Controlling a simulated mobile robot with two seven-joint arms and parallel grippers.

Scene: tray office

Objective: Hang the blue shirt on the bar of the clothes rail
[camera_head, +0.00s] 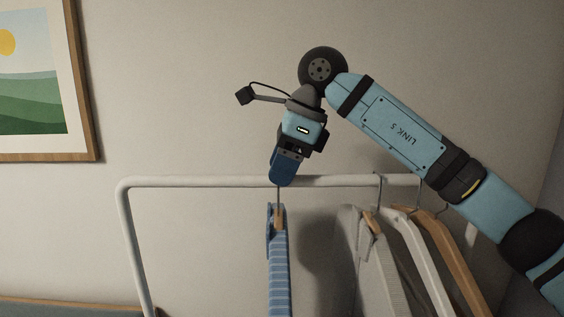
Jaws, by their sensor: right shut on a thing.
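The clothes rail's white bar (215,182) runs level across the middle of the view. The blue shirt (279,270), striped, hangs on a wooden hanger (279,217) below the bar. My right gripper (284,172) is at the bar, pointing down, shut at the top of this hanger's metal hook. The gripper hides the top of the hook, so I cannot tell whether the hook sits over the bar. The shirt's lower part is outside the picture. My left gripper is not in view.
A grey garment (357,265) and bare hangers, one white (427,262) and one wooden (455,262), hang to the right. The bar left of the blue shirt is free. A framed picture (86,80) is on the wall at upper left.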

